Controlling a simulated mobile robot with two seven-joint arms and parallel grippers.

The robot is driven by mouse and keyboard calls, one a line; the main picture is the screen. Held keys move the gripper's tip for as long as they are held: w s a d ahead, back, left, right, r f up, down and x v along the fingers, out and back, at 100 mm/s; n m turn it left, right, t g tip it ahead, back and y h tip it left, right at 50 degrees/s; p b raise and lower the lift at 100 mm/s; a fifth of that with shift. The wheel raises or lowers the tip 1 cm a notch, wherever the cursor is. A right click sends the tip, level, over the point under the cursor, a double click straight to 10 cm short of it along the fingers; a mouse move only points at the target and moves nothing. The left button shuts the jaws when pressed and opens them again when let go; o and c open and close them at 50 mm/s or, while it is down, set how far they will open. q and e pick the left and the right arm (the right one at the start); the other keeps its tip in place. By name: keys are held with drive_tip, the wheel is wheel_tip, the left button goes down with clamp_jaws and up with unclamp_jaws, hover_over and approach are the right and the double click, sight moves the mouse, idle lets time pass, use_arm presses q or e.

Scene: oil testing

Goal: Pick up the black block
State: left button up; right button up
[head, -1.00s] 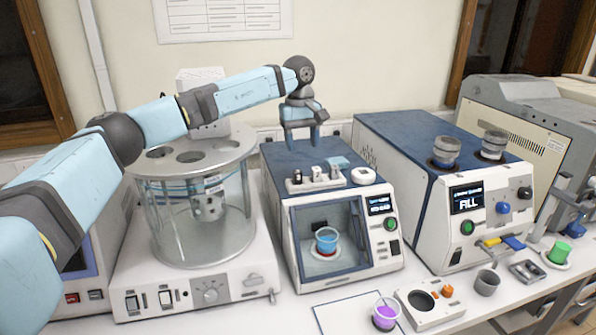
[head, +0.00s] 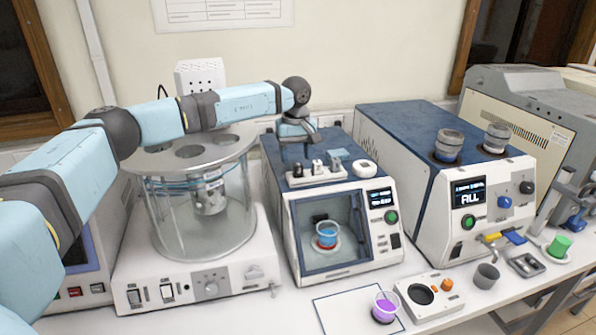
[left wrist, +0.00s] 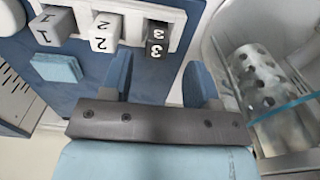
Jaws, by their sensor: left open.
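The black block (head: 297,171), marked 3, stands at the left end of a white rack (head: 318,179) on top of the middle machine. In the left wrist view the black block (left wrist: 157,38) sits at the right end of the row, beyond the fingertips and roughly in line with the gap between them. My left gripper (head: 296,154) is open and empty, pointing down just behind and above the block, apart from it. Its two blue fingers also show in the left wrist view (left wrist: 158,78). My right gripper is not in view.
A light blue pad (head: 340,155) and a white round piece (head: 365,168) lie nearby on the machine top. A glass-walled machine (head: 200,220) stands close at the left.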

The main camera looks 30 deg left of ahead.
sight(298, 165)
use_arm(q)
drive_tip(key=f, duration=0.1)
drive_tip(key=f+p, duration=0.1)
drive_tip(key=f, duration=0.1)
drive_tip(key=shift+w+d+f, duration=0.15)
drive_tip(key=shift+d+f, duration=0.05)
drive_tip(key=shift+f, duration=0.3)
drive_tip(key=shift+c, duration=1.1)
drive_tip(key=c, duration=0.8)
drive_tip(key=shift+r, duration=0.1)
drive_tip(key=shift+r, duration=0.55)
wheel_tip(298, 165, up, 19)
drive_tip(key=b, duration=0.3)
drive_tip(key=shift+f, duration=0.1)
